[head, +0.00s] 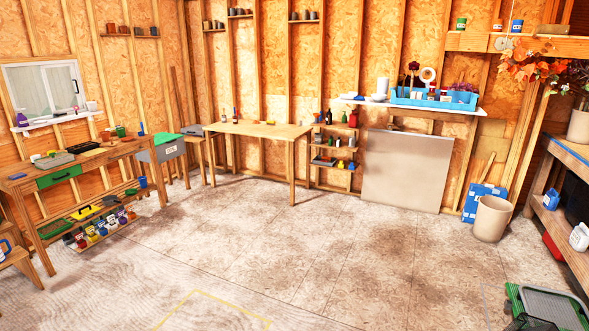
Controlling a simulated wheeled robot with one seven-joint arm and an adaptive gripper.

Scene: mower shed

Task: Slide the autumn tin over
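No tin can be read as the autumn tin at this distance. Several small tins with coloured fronts (100,228) stand in a row on the low shelf of the left workbench (95,165). My gripper is not in view.
A small rack (336,160), a grey panel (407,170) and a beige bin (492,218) line the back right. A green and grey tray (550,306) lies front right. The middle floor is clear.

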